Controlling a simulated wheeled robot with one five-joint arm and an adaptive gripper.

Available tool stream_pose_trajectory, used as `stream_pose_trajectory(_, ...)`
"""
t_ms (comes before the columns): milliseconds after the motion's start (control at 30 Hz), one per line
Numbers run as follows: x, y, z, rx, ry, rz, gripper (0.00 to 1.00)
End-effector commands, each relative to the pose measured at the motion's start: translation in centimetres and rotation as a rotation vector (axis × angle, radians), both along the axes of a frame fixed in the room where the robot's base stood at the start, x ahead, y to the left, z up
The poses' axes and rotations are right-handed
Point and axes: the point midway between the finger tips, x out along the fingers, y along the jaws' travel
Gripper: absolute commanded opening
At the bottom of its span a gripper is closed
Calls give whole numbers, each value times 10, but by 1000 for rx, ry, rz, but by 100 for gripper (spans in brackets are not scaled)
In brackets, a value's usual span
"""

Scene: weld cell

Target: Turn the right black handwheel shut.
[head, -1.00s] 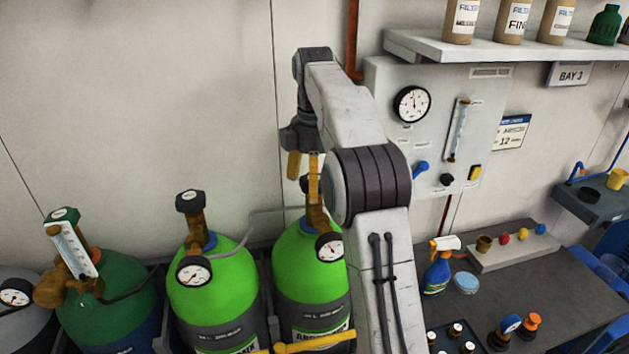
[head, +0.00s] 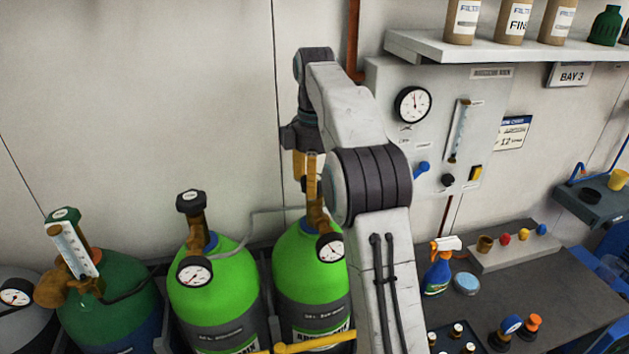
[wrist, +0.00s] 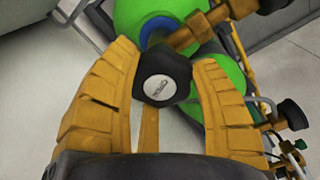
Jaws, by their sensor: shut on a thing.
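The right black handwheel (wrist: 162,77) is a knob with a pale round label on its top, on the brass valve of the right bright green cylinder (head: 298,262). In the head view it is mostly hidden behind the yellow fingers of my gripper (head: 306,168). In the wrist view my gripper (wrist: 165,66) has one finger on each side of the handwheel and is shut on it. The handwheel is still on its valve. A round gauge (head: 330,247) sits on that valve, just below my fingers.
The left bright green cylinder (head: 212,290) has its own black handwheel (head: 190,201). A dark green cylinder (head: 112,310) with a flow tube stands farther left. A yellow bar (head: 313,341) crosses in front. A gauge panel (head: 437,130) and a workbench (head: 545,290) are at right.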

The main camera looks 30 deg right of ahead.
Motion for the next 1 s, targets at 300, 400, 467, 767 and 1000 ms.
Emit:
stream_pose_trajectory(300,-1,0,-1,4,6,-244,24)
stream_pose_trajectory(400,-1,0,-2,5,7,-317,24)
stream_pose_trajectory(467,-1,0,-2,6,7,-357,24)
stream_pose_trajectory(767,-1,0,-2,7,9,-497,24)
stream_pose_trajectory(1000,-1,0,-2,8,10,-538,24)
